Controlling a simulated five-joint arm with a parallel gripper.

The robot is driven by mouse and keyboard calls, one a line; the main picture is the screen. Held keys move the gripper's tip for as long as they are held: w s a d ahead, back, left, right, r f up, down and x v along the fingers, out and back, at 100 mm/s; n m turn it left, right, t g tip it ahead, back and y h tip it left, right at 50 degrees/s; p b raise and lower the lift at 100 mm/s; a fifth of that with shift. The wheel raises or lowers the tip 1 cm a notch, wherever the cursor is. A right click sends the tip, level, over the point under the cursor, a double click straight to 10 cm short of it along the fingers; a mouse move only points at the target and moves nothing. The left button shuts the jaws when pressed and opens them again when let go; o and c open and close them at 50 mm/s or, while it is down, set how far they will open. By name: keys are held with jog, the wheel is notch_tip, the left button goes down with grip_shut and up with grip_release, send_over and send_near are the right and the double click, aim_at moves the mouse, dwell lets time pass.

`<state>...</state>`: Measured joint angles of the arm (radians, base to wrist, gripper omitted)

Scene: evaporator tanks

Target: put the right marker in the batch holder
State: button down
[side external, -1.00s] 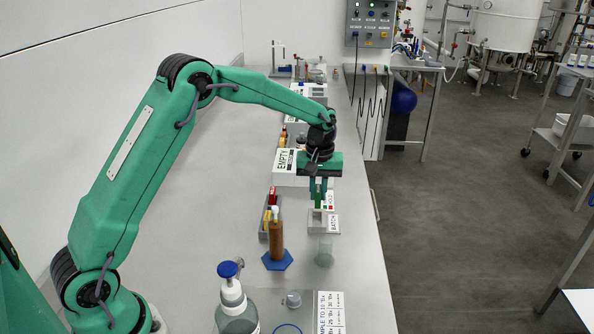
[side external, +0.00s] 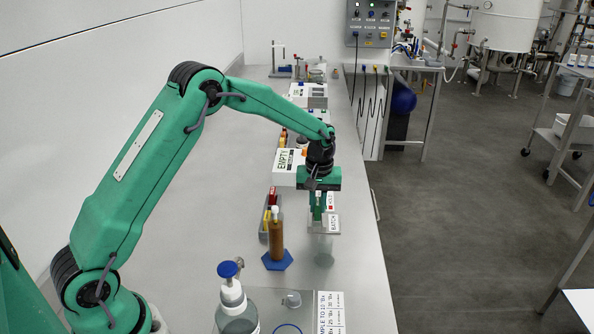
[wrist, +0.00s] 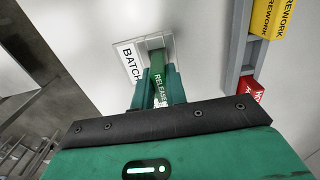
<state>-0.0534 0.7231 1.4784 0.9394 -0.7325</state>
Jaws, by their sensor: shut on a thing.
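My gripper (side external: 318,208) is shut on a green marker, whose face reads RELEASE in the wrist view (wrist: 159,90). The batch holder (side external: 326,226) is a pale grey block with a white BATCH label. My gripper is right over it, with the fingers low and close to its top. In the wrist view the batch holder (wrist: 143,46) lies at the marker's far end, and the marker lines up with its opening. I cannot tell how far the marker's lower end is inside.
A brown bottle (side external: 276,238) on a blue base and a clear cup (side external: 324,252) stand nearer the camera. A white EMPTY box (side external: 285,170) stands behind.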

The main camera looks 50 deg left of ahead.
jog(key=shift+f, duration=0.75)
jog(key=shift+f, duration=0.1)
jog(key=c, duration=1.3)
grip_release()
jog(key=shift+c, duration=0.2)
jog(key=shift+r, duration=3.9)
jog(key=shift+r, duration=0.1)
